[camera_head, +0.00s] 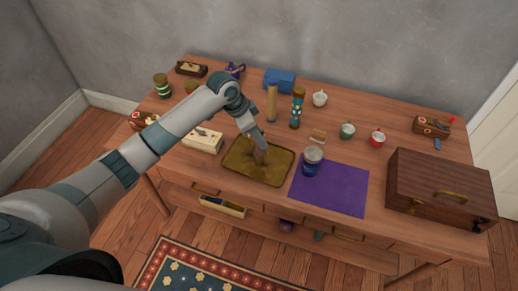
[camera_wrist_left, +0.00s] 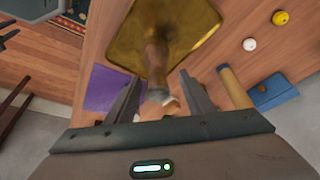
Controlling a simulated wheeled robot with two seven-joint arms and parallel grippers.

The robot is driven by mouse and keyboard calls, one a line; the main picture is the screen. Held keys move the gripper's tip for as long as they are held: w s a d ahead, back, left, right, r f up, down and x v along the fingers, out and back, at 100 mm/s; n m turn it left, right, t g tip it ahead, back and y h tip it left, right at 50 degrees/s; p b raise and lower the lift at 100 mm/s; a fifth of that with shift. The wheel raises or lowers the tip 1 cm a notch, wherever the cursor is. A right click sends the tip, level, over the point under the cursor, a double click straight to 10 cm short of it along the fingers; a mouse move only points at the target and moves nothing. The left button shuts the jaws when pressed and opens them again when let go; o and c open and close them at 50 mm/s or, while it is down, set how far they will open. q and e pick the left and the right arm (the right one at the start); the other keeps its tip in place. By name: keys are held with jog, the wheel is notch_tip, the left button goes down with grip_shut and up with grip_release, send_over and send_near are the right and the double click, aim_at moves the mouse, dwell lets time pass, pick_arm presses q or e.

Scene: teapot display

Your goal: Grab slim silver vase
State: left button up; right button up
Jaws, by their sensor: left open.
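The slim vase (camera_head: 261,157) stands on the gold tray (camera_head: 237,170) in the head view, below my left gripper (camera_head: 255,139). Its surface looks dull greyish-brown in this light. In the wrist view the vase (camera_wrist_left: 156,58) rises from the gold tray (camera_wrist_left: 200,18) toward the camera. Its upper end lies between the two fingers of my left gripper (camera_wrist_left: 160,98), with space visible on either side. The gripper is open. The exact depth of the fingers around the vase is hard to tell. My right gripper is not in view.
A dark blue jar (camera_head: 311,167) with a grey top stands right of the tray, by a purple cloth (camera_head: 340,188). A tan cylinder (camera_head: 272,103) and a patterned bottle (camera_head: 297,108) stand behind. A cream box (camera_head: 204,142) is left; a wooden case (camera_head: 440,180) is right.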

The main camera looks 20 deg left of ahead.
aim_at(259, 148)
pick_arm(q)
jog(key=shift+d+f, duration=0.2)
jog(key=shift+f, duration=0.1)
jog(key=p+x, duration=0.1)
jog(key=x, duration=0.2)
jog(key=shift+d+p, duration=0.15)
jog(key=shift+p, duration=0.25)
jog(key=shift+w+d+f, duration=0.1)
jog(key=shift+f, duration=0.45)
grip_shut()
